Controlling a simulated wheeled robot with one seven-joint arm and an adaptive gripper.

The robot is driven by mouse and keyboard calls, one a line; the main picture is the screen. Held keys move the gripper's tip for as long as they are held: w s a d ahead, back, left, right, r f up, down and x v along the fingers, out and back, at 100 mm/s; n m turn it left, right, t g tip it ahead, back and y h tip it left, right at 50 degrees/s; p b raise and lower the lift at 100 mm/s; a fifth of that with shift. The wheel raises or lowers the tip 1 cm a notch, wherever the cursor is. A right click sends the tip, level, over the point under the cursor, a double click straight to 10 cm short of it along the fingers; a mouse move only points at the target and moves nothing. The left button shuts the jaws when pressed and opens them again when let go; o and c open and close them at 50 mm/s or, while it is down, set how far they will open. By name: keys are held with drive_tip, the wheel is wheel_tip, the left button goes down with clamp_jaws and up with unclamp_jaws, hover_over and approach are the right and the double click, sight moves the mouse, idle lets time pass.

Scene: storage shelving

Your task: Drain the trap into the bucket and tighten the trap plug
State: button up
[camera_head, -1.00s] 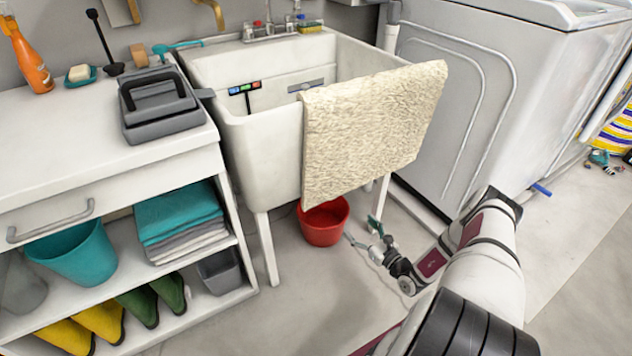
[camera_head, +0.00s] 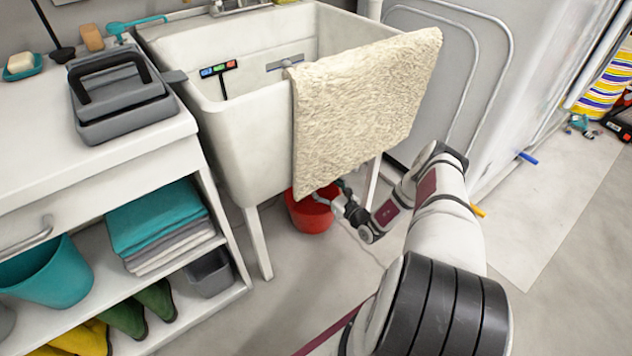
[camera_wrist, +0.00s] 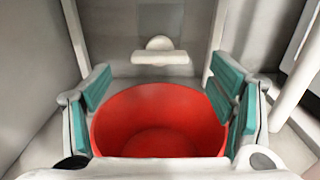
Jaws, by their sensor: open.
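The red bucket (camera_head: 308,216) stands on the floor under the sink, partly behind my gripper and the hanging towel. In the wrist view its open mouth (camera_wrist: 158,125) shows between my teal finger pads, and no water is visible inside. My gripper (camera_wrist: 163,82) is open and empty; the head view shows it (camera_head: 330,197) at the bucket's right rim. Whether the fingers touch the bucket is unclear. Beyond the bucket, in the wrist view, a white round knob above a short white bar (camera_wrist: 160,54) appears to be the trap and plug. The towel and sink hide it from the head view.
The white sink (camera_head: 235,125) has a cream towel (camera_head: 365,100) over its front edge, and its legs flank the bucket. A shelf unit (camera_head: 180,150) stands left and a white appliance (camera_head: 520,80) right. The floor in front is clear.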

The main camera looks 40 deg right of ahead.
drive_tip(key=shift+w+b, duration=0.8)
drive_tip(key=shift+w, duration=1.65)
drive_tip(key=shift+a, duration=0.1)
drive_tip(key=c, duration=1.1)
